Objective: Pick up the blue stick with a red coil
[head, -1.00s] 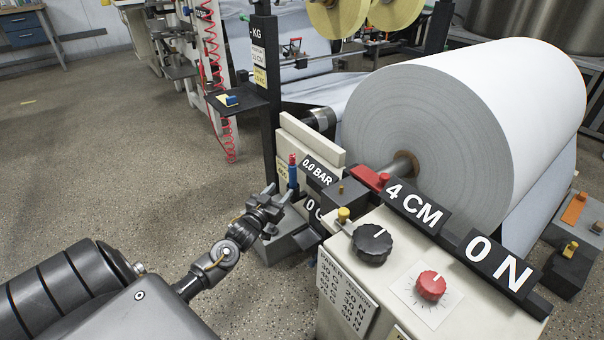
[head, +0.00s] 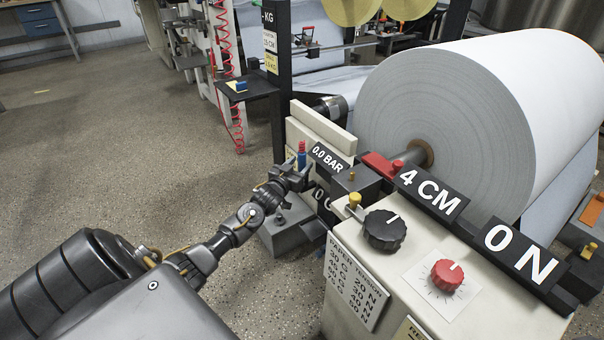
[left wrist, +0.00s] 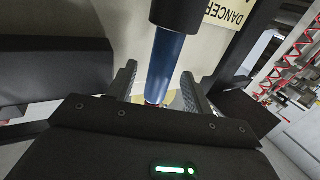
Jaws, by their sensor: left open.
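The blue stick (head: 302,160) with a red coil at its top stands upright by the cream panel, left of the 0.0 BAR sign. My left gripper (head: 300,172) is at the stick in the head view. In the left wrist view the blue stick (left wrist: 166,62) runs between the two open fingers (left wrist: 158,92), with a dark cylinder at one end. A bit of red shows at its other end, near the gripper body. The fingers stand apart from the stick on both sides. My right gripper is not in view.
The control box has a black knob (head: 384,230) and a red knob (head: 447,274). A black post (head: 275,90) with a small shelf stands behind the stick.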

